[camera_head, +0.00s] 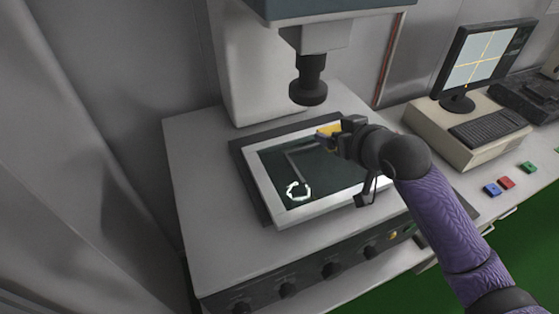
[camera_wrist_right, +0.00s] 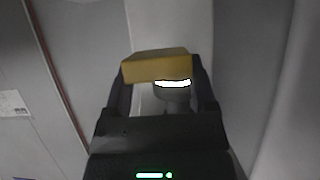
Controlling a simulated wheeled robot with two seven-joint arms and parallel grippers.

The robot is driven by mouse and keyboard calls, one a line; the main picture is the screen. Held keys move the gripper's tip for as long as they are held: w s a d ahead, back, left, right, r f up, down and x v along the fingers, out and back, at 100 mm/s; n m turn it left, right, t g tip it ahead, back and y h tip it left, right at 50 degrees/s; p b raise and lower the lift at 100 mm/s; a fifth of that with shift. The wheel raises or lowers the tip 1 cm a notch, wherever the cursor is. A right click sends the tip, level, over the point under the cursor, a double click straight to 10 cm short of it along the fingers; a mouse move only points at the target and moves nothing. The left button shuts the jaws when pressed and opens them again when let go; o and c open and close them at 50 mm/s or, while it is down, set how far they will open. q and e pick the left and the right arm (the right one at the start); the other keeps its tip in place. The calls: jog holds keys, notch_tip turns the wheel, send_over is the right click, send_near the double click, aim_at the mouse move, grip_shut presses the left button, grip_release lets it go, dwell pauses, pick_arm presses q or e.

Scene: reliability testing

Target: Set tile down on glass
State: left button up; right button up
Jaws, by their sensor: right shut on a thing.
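A yellow tile (camera_head: 328,130) is held in my right gripper (camera_head: 338,138), above the far right part of the framed glass. The right wrist view shows the yellow tile (camera_wrist_right: 156,65) between the two dark fingers of my right gripper (camera_wrist_right: 160,80). The dark glass plate (camera_head: 330,178) lies in a white frame on the machine, with a bright ring of light near its front left. The gripper hides part of the glass and frame. I cannot tell how high the tile is above the glass. My left gripper is not in view.
A dark lens barrel (camera_head: 309,85) hangs from the machine's head behind the glass, close to the tile. Blue, red and green tiles (camera_head: 507,182) lie on the table at right. A monitor (camera_head: 483,60) and keyboard (camera_head: 488,126) stand at the back right.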

aim_at(329, 178)
notch_tip(329, 178, down, 9)
jog(key=shift+d+f+b, duration=0.15)
jog(key=shift+b, duration=0.9)
jog(key=shift+f, duration=0.4)
